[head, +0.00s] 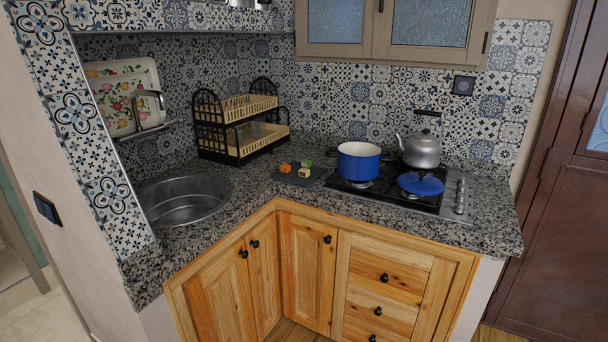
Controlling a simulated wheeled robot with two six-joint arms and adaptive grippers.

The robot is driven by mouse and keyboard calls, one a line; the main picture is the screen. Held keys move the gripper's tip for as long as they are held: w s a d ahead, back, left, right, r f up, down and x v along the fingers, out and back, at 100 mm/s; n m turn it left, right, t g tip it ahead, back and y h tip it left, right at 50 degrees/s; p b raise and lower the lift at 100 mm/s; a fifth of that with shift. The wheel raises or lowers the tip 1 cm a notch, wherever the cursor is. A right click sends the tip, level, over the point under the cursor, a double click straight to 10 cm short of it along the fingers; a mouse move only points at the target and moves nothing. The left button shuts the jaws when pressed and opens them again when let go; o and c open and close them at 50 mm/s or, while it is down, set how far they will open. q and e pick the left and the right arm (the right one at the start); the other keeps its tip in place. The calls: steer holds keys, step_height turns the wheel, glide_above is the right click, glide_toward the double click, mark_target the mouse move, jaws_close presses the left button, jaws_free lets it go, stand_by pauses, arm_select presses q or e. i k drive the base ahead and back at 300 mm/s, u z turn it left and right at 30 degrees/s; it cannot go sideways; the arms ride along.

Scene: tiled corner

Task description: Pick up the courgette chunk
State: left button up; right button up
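Several small food pieces lie on a dark board on the worktop, left of the blue pot. A small piece with a pale cream top and darker sides (304,173) sits at the front right of the group and looks most like the courgette chunk. A green piece (307,163) lies just behind it, and an orange piece (285,168) lies to its left. They are too small to identify with certainty. Neither of my grippers shows in the head view.
The dark board (290,178) lies on the granite worktop (262,193). The blue pot (359,162), blue lid (420,184) and kettle (421,150) are on the hob (390,197). A two-tier rack (238,124) stands behind left; a sink (184,199) is left.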

mark_target(305, 163)
steer(key=z, duration=0.1)
steer(key=i, duration=0.45)
steer(key=z, duration=0.55)
steer(key=i, duration=1.3)
steer(key=z, duration=0.05)
